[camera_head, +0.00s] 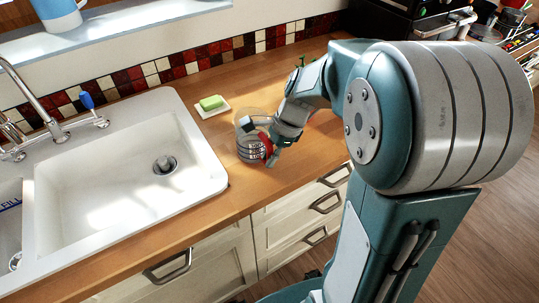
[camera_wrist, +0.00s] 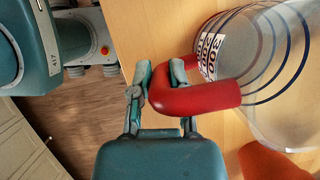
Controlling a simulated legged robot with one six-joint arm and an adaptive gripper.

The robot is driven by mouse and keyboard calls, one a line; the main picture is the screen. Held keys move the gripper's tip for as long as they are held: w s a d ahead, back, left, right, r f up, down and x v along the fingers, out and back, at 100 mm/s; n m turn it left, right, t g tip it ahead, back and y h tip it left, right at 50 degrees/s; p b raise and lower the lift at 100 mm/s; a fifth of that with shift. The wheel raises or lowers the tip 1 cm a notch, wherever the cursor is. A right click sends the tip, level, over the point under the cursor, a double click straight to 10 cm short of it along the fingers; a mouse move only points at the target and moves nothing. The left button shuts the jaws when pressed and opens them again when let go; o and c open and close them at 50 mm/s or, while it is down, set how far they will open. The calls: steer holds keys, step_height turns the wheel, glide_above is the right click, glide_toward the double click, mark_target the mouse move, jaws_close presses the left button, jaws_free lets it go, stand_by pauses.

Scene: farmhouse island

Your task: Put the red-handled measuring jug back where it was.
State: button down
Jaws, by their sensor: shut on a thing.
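The measuring jug (camera_head: 249,148) is clear with dark rings, printed numbers and a red handle. In the head view it is upright at the wooden counter, right of the sink; I cannot tell whether its base touches the wood. My gripper (camera_head: 271,146) is at its right side, shut on the handle. In the wrist view the red handle (camera_wrist: 205,97) is between the fingers of my gripper (camera_wrist: 160,80), and the clear body of the jug (camera_wrist: 275,62) extends to the right, cut by the frame edge.
A white sink (camera_head: 205,178) with a tap (camera_head: 35,98) is left of the jug. A green sponge (camera_head: 211,102) lies on a small white dish behind it. Bare wooden counter (camera_head: 222,215) lies in front. An orange-red thing (camera_wrist: 268,163) shows at the wrist view's lower right.

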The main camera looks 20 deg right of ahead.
steer(key=c, duration=0.6)
jaws_free()
steer(key=shift+f, duration=0.1)
steer(key=v, duration=1.2)
steer(key=s+a+n+t+h, duration=0.2)
steer(key=s+a+n, duration=0.1)
steer(key=s+n, duration=0.4)
steer(key=s+a+n+t+h, duration=0.2)
steer(key=s+a+n+t, duration=0.1)
steer(key=s+n, duration=0.4)
steer(key=shift+s+n+t+h, duration=0.3)
steer(key=shift+n, duration=1.6)
steer(key=shift+a, duration=0.15)
